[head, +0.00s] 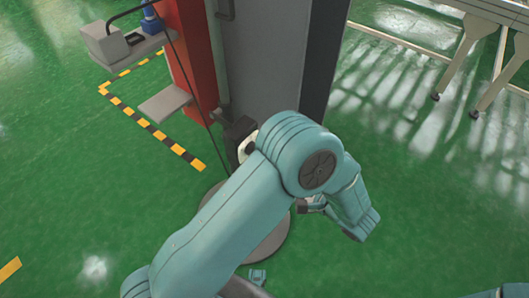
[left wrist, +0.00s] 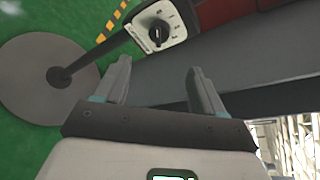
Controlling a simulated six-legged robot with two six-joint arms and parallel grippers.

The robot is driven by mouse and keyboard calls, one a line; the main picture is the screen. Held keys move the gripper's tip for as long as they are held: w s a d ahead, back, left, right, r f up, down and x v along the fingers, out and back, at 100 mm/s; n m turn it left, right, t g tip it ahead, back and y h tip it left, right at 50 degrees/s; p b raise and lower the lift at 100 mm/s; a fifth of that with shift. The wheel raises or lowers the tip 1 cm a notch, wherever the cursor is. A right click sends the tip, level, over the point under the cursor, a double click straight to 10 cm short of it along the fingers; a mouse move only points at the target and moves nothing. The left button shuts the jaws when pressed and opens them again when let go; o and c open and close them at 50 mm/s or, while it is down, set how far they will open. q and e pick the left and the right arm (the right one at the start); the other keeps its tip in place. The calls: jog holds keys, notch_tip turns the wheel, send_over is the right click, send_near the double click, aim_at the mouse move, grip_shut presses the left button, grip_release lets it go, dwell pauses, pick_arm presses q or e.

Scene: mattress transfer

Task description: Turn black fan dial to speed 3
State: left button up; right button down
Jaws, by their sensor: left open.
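The black fan dial (left wrist: 157,33) sits on a white control panel (left wrist: 176,21) at the top of the left wrist view. In the head view part of the white panel (head: 247,147) shows behind my left arm; I cannot make out the dial there. My left gripper (left wrist: 160,66) is open and empty. Its fingers point toward the panel, with the dial beyond and between the fingertips, apart from them. In the head view the left gripper is mostly hidden by my own arm. My right gripper is not in view.
The fan's round grey base (left wrist: 28,85) stands on the green floor with a dark pole. A grey and orange column (head: 262,60) rises behind the fan. Yellow-black floor tape (head: 150,127) lies at left. A white-framed table (head: 485,30) stands at the far right.

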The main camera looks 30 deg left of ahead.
pick_arm(q)
jog(key=b+x, duration=0.1)
jog(key=x, duration=1.2)
jog(key=shift+a, duration=0.3)
jog(key=shift+c, duration=0.3)
jog(key=shift+f, duration=0.1)
jog(key=c, duration=1)
